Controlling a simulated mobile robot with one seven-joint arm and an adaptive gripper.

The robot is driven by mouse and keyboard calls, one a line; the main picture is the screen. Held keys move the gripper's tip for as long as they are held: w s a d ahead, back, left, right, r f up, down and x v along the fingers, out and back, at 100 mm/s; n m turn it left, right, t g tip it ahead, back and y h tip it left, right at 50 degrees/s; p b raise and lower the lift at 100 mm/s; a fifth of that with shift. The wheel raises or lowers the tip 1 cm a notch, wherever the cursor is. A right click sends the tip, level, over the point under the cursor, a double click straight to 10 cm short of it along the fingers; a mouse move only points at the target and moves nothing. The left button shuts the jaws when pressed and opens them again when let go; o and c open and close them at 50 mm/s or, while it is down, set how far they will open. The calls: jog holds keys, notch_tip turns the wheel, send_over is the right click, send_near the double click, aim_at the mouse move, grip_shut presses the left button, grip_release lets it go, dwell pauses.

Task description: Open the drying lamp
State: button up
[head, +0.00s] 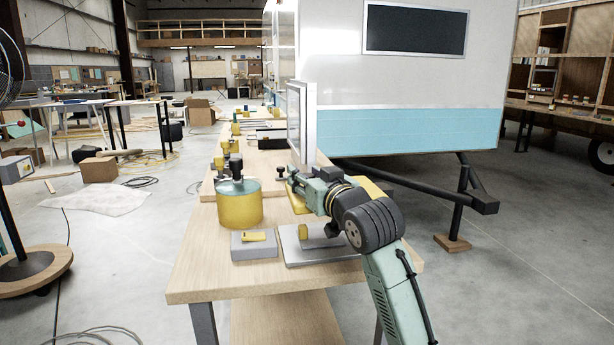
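An upright flat panel with a pale metal frame (302,122) stands over the wooden workbench, seen nearly edge-on; it looks like the drying lamp, but I cannot tell for sure. My arm reaches in from the lower right. My gripper (294,177) is at the panel's lower edge in the picture, pointing left and away from me. Its fingers are small and partly lost against dark parts behind, so I cannot tell whether they are open or touch the panel. The panel's hinge or mount is hidden behind my arm.
A yellow canister with a teal top (239,205), a grey box with a yellow piece (254,245) and a grey plate (345,254) sit at the bench's (200,280) near end. The white and blue camper (420,130) stands behind right.

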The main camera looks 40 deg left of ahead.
grip_shut()
dwell(0.3)
jog(key=shift+r, duration=0.1)
